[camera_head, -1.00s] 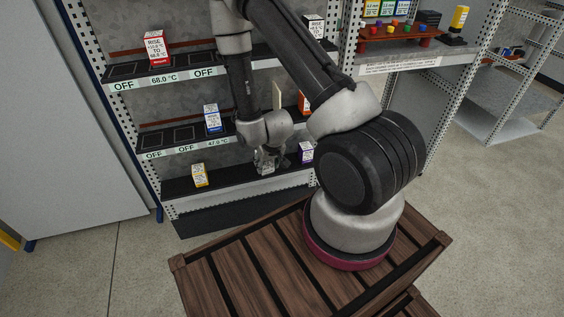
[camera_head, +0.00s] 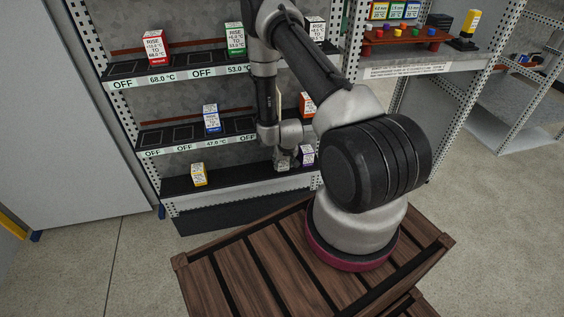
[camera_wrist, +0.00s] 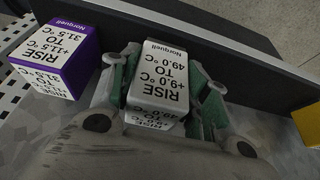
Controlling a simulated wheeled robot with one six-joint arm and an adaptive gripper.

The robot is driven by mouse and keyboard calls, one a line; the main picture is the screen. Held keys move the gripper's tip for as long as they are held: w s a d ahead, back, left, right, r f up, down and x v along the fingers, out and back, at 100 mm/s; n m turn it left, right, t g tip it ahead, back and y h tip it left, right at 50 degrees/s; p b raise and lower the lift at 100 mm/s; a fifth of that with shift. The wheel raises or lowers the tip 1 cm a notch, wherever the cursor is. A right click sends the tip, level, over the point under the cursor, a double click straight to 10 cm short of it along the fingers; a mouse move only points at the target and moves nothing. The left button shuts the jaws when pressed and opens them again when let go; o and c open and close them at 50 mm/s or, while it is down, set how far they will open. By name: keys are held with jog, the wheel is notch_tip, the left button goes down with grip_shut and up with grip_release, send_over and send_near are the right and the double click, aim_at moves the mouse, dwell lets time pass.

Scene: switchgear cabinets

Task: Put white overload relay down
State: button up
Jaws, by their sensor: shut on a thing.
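The white overload relay (camera_wrist: 160,80) is a white box lettered "RISE +9.0 °C TO 49.0 °C", between the green-padded fingers of my gripper (camera_wrist: 165,95) in the wrist view. My gripper is shut on it. In the head view my gripper (camera_head: 284,160) is low at the bottom shelf (camera_head: 235,183), with the relay (camera_head: 282,167) small and partly hidden below it. I cannot tell whether the relay touches the shelf.
A purple-and-white box (camera_wrist: 58,58) stands close beside my gripper; it also shows in the head view (camera_head: 307,155). A yellow box (camera_head: 198,174) stands at the shelf's left. Between it and my gripper the shelf is clear. Upper shelves hold red (camera_head: 155,48), green (camera_head: 235,38) and blue (camera_head: 211,118) boxes.

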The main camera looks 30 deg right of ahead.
jog(key=shift+w+d+f, duration=0.2)
jog(key=shift+w+f, duration=0.6)
jog(key=shift+f, duration=0.1)
jog(key=o, duration=1.2)
